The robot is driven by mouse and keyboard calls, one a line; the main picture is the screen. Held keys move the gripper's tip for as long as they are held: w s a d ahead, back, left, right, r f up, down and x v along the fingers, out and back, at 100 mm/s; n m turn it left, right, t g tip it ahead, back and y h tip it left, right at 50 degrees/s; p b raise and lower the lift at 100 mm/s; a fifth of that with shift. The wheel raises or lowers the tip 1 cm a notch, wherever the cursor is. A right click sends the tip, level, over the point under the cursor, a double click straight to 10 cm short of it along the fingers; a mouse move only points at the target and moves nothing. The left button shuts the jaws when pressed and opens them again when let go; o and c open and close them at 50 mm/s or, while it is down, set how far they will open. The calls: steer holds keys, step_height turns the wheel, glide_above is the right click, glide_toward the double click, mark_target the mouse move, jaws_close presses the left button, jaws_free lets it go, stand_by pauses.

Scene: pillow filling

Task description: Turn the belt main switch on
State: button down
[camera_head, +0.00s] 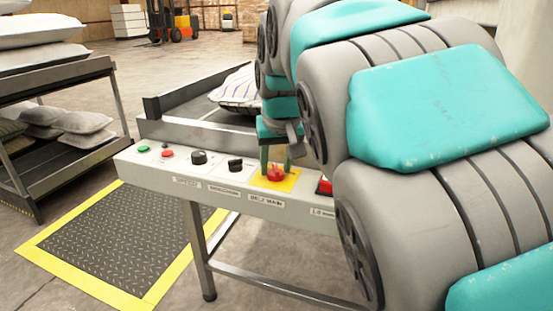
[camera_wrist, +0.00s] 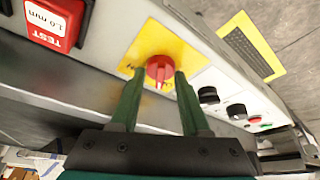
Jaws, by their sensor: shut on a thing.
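The belt main switch (camera_head: 275,174) is a red knob on a yellow plate, above the "BELT MAIN" label on the panel. It also shows in the wrist view (camera_wrist: 159,68). My gripper (camera_head: 275,165) comes down from above, with its green fingers on either side of the red knob. In the wrist view the two fingertips (camera_wrist: 160,78) close on the knob's sides. The fingers hide part of the knob, and I cannot tell which position it is set to.
The panel (camera_head: 230,190) carries black knobs (camera_head: 199,157), a green button (camera_head: 144,149) and a red one (camera_head: 167,153) to the left. A red TEST box (camera_wrist: 57,18) sits beside the switch. A striped pillow (camera_head: 238,90) lies on the conveyor behind. A rack with pillows (camera_head: 70,140) stands left.

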mark_target(260, 181)
steer(key=m+p, duration=0.1)
steer(key=m, duration=0.1)
steer(key=m+h, duration=0.1)
steer(key=shift+r+m+p, duration=0.2)
steer(key=shift+m+p, duration=0.2)
steer(key=m+h+p, duration=0.1)
steer(key=m, duration=0.2)
steer(key=shift+a+m+h+p, duration=0.15)
steer(key=shift+m+h+p, duration=0.15)
steer(key=shift+h+p, duration=0.1)
steer(key=m+g+h+p, duration=0.1)
steer(key=m, duration=0.2)
steer(key=shift+w+m+p, duration=0.1)
steer(key=shift+m+p, duration=0.2)
steer(key=shift+a+f+m+g+h+p, duration=0.1)
steer(key=shift+m+g+h+p, duration=0.3)
steer(key=shift+m, duration=0.65)
steer(key=shift+f+m+g+h+p, duration=0.1)
steer(key=shift+m+g+p, duration=0.45)
steer(key=shift+m, duration=0.5)
steer(key=shift+c, duration=1.9)
jaws_free()
steer(key=shift+r, duration=0.1)
steer(key=v, duration=0.7)
steer(key=shift+a+r+p, duration=0.2)
steer(key=shift+r+p, duration=0.1)
steer(key=shift+p, duration=0.05)
